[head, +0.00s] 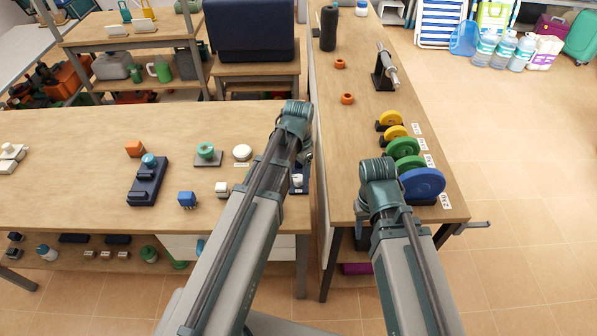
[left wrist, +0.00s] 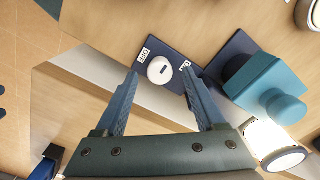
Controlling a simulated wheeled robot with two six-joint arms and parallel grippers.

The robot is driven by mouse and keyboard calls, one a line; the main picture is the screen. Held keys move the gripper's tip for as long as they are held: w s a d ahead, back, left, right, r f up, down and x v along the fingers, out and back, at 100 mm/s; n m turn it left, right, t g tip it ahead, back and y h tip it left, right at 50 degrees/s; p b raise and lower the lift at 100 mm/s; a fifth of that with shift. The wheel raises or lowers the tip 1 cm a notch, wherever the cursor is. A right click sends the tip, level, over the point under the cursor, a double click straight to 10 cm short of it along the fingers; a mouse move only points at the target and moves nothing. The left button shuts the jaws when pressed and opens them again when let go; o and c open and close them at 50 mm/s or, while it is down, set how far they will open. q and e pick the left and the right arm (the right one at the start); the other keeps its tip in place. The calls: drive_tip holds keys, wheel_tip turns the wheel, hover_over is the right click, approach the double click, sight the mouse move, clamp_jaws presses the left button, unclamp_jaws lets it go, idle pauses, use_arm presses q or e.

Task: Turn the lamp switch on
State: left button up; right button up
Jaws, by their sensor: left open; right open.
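A white round knob (left wrist: 160,71) with a dark mark sits on a dark blue plate (left wrist: 173,50) in the left wrist view. A small OFF label (left wrist: 144,54) is at its left, and another label, partly covered by a fingertip, is at its right. My left gripper (left wrist: 161,76) is open, its fingers on either side of the knob in the picture; I cannot tell whether they touch it. In the head view the switch (head: 298,181) shows beside my left arm, which hides much of it. My right gripper (head: 378,195) is over the right bench; its wrist hides its fingertips.
A teal block (left wrist: 262,78) and a bright white cylinder (left wrist: 270,138) stand close right of the switch in the left wrist view. A dark blue device (head: 146,183) and small blocks are left of my arm. Several weight discs (head: 424,183) stand near my right wrist.

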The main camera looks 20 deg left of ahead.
sight(299, 178)
use_arm(q)
wheel_tip(299, 178, up, 12)
drive_tip(key=p, duration=1.1)
drive_tip(key=shift+f, duration=0.1)
drive_tip(key=shift+s, duration=0.1)
drive_tip(key=s+d+n+y, duration=0.1)
drive_tip(key=s+d+n, duration=0.2)
drive_tip(key=s+d, duration=0.7)
drive_tip(key=s, duration=0.4)
drive_tip(key=shift+d, duration=0.25)
